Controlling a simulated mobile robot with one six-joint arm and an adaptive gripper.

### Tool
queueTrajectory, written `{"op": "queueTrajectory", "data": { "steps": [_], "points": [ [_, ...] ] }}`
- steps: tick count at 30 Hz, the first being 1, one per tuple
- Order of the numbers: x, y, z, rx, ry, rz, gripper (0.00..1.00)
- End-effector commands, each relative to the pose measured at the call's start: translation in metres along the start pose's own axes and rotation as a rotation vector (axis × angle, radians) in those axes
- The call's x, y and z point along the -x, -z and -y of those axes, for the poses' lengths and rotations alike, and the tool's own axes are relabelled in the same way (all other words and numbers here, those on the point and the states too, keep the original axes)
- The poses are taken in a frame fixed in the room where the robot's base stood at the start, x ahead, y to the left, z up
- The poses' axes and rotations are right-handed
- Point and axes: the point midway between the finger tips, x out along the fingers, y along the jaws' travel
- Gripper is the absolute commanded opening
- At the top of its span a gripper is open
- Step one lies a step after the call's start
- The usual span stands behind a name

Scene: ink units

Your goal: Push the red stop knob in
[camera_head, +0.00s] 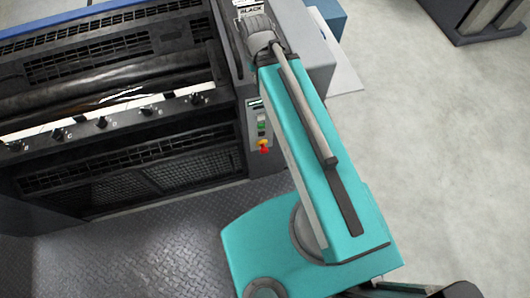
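My gripper's fingers cannot be made out in this view. No contact with the knob is visible.
A green button (261,126) and other small controls sit above the knob. The printing unit (110,110) fills the left, with a row of small black knobs on its front. Grey treadplate floor (130,240) lies open below it. Pale floor (430,150) is clear at right.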

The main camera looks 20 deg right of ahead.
Motion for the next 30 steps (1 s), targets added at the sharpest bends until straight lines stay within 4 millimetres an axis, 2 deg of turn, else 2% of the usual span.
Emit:
{"op": "queueTrajectory", "data": {
  "steps": [1,7,30],
  "points": [
    [0.015,0.0,0.0,0.0,0.0,0.0,0.0],
    [0.032,0.0,0.0,0.0,0.0,0.0,0.0],
    [0.032,0.0,0.0,0.0,0.0,0.0,0.0]
  ]
}}
